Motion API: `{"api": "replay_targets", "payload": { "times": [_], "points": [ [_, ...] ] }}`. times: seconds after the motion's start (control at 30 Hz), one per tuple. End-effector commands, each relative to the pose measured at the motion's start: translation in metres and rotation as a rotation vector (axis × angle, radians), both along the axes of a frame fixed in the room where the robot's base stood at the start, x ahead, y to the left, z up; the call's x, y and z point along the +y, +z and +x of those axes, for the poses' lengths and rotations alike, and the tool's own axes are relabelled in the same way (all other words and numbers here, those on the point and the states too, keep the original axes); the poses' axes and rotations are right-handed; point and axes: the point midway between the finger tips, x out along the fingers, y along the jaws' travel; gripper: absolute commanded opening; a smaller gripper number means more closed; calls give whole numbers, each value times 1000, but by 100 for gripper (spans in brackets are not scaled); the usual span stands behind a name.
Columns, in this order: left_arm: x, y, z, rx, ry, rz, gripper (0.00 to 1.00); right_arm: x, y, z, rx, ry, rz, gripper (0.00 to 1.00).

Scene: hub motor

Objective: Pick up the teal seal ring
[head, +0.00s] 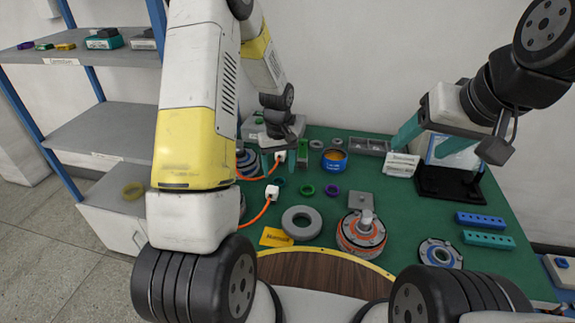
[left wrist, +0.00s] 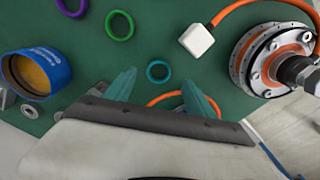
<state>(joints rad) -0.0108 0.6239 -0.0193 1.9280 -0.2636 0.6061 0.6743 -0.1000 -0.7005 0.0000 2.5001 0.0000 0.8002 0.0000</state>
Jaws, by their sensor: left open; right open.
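The teal seal ring (head: 279,182) lies flat on the green table mat, left of the green ring in the head view. In the left wrist view the teal seal ring (left wrist: 148,72) shows whole, just beyond and between my teal fingertips. My left gripper (head: 278,165) is open and empty, pointing down behind the ring; its fingers also show in the left wrist view (left wrist: 160,88). The ring is apart from both fingers. My right gripper (head: 420,148) is open and empty above the back right of the table, near a white label and black stand.
A green ring (head: 307,190) and a purple ring (head: 333,190) lie close by. A blue tin (head: 334,160) stands behind them. An orange cable with a white connector (head: 272,192) runs near the teal ring.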

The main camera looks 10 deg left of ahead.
Motion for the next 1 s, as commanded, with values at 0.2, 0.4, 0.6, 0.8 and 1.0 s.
{"api": "replay_targets", "payload": {
  "times": [0.2, 0.4, 0.6, 0.8, 1.0],
  "points": [
    [1, -33, 6, 3, -1, 0, 64, 0, 0, 0, 0, 0, 0, 64],
    [1, -47, 6, 0, -2, 0, 64, 0, 0, 0, 0, 0, 0, 64],
    [2, -47, 6, -1, -1, 0, 62, 0, 0, 0, 0, 0, 0, 64],
    [1, -47, 6, -1, -1, 0, 23, 0, 0, 0, 0, 0, 0, 64],
    [1, -47, 6, -1, -1, 0, 0, 0, 0, 0, 0, 0, 0, 64]
  ]
}}
